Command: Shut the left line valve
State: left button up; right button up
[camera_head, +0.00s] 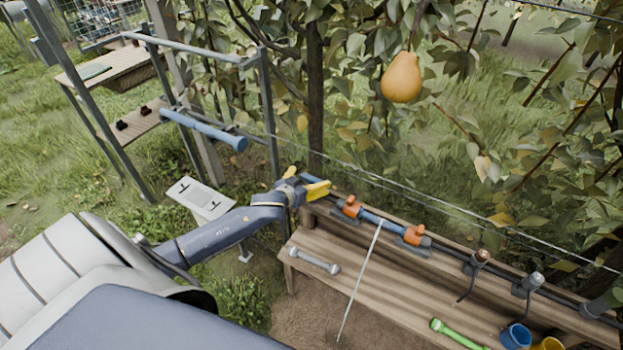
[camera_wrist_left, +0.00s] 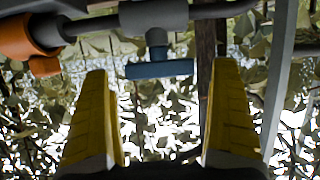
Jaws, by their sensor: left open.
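My left gripper (camera_head: 305,181) reaches in from the left to the left end of the line above the bench. It is open, and its yellow fingers also show in the left wrist view (camera_wrist_left: 161,85). There, the left line valve shows as a grey body (camera_wrist_left: 155,15) on the dark line with a blue bar handle (camera_wrist_left: 158,69). The handle sits between the two fingers with a gap on each side, and looks parallel to the line. In the head view the gripper mostly hides this valve. My right gripper is out of view.
Orange fittings (camera_head: 413,235) hold a blue pipe to the right. A wooden bench (camera_head: 375,301) bears a grey bar-shaped tool (camera_head: 314,261), a thin rod (camera_head: 360,280), a green tool (camera_head: 457,334) and a blue cup (camera_head: 516,336). A pear (camera_head: 402,78) hangs above, and a thin wire crosses behind.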

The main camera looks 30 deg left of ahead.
pick_arm(q)
jog(key=shift+x, duration=0.95)
jog(key=c, duration=1.2)
